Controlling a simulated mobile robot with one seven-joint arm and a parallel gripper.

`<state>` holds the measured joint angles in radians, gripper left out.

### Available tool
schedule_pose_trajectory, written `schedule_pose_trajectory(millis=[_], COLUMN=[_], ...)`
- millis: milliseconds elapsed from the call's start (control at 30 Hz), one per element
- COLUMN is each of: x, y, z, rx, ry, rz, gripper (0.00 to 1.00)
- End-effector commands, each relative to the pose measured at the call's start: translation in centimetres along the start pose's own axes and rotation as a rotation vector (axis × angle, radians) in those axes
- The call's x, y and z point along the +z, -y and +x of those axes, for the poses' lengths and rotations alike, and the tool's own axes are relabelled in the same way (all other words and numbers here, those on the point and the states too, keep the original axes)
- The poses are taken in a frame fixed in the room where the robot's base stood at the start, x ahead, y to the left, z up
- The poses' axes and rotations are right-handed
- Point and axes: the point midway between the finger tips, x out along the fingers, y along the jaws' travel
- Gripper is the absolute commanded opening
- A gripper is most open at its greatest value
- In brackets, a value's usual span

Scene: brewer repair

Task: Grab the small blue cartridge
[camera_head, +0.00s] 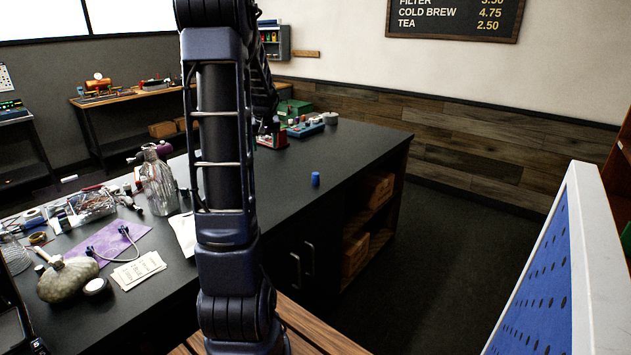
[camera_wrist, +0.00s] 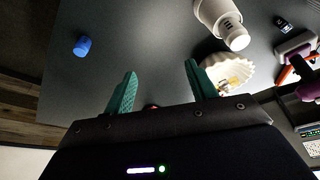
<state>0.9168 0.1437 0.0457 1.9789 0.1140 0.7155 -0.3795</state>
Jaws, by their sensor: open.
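The small blue cartridge (camera_head: 315,178) stands on the dark counter (camera_head: 345,150) near its right end, with clear counter around it. In the wrist view the blue cartridge (camera_wrist: 82,46) is at the upper left, apart from my gripper. My gripper (camera_wrist: 158,72) shows two green fingers, spread apart with nothing between them. The cartridge lies to the left of and beyond the left fingertip. In the head view my arm stands in front of the counter and the gripper itself is not clearly visible.
A white cylindrical part (camera_wrist: 220,22) and a pale fluted cup (camera_wrist: 228,74) are right of my fingers. A blue perforated panel (camera_head: 545,290) stands at right.

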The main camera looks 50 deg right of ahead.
Motion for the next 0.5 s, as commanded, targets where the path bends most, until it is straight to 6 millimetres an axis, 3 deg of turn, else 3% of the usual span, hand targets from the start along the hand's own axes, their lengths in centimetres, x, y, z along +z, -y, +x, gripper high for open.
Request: schedule_pose_trajectory(millis=[33, 300, 400, 500], x=[-0.2, -0.1, 0.4, 0.9], y=[-2.8, -15.3, -18.6, -20.6], z=[1.5, 7.6, 9.3, 10.2], rx=[0.006, 0.032, 0.039, 0.043], ry=[0.007, 0.016, 0.018, 0.019], rz=[0.027, 0.136, 0.163, 0.180], gripper=[0.57, 0.57, 0.57, 0.57])
